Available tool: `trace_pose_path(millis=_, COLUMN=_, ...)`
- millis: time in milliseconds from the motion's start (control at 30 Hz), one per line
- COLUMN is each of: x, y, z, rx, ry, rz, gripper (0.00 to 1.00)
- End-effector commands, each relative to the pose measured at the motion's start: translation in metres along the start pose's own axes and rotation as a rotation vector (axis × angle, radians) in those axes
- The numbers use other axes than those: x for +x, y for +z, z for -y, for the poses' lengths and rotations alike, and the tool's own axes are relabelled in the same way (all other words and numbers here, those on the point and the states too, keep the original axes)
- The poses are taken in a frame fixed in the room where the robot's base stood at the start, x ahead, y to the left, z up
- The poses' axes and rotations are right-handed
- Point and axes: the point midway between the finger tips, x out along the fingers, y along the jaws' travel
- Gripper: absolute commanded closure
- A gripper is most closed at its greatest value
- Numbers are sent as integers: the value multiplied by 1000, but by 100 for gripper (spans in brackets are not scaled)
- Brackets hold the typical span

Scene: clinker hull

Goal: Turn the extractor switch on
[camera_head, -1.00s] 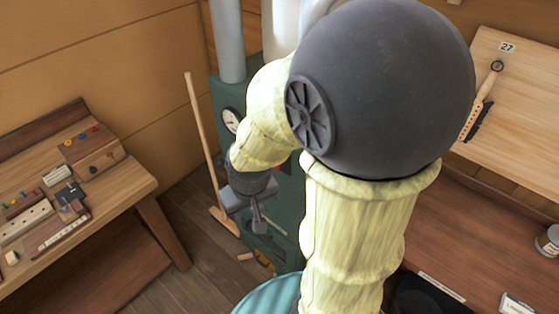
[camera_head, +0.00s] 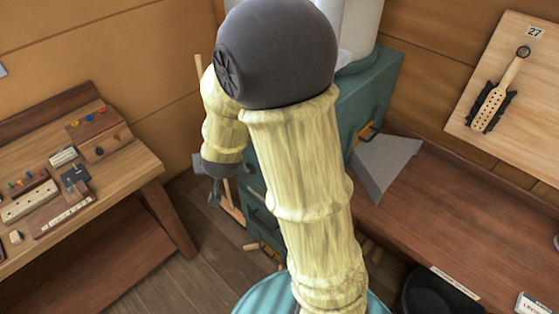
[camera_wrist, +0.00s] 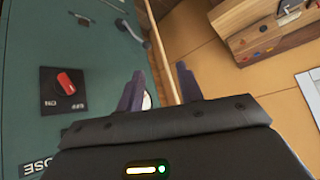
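A red rotary switch knob (camera_wrist: 65,82) sits on a black plate with small lettering at both sides, on a green cabinet front (camera_wrist: 60,135) at the left of the wrist view. In the head view my gripper (camera_head: 216,192) hangs down beside the green cabinet (camera_head: 370,88); my arm hides the switch there.
A wooden bench (camera_head: 140,167) with small blocks and panels stands at the left. A broom (camera_head: 199,75) leans behind my gripper. A long brown counter (camera_head: 450,220) runs along the right, under a board (camera_head: 535,75) with a hanging tool. A grey sloped piece (camera_head: 385,162) juts from the cabinet.

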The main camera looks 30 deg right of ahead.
Motion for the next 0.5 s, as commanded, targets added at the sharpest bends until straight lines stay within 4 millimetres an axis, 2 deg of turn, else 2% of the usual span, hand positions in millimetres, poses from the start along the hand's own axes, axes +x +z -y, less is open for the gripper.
trace_pose_path(millis=33, x=21, y=1, z=3, rx=22, ry=31, rz=-53, gripper=64)
trace_pose_path(millis=200, x=60, y=-8, z=-3, rx=88, ry=203, rz=-243, gripper=64)
trace_pose_path(millis=367, x=80, y=2, z=-21, rx=109, ry=437, rz=-391, gripper=64)
trace_pose_path(millis=500, x=82, y=25, z=-37, rx=85, ry=686, rz=-491, gripper=64)
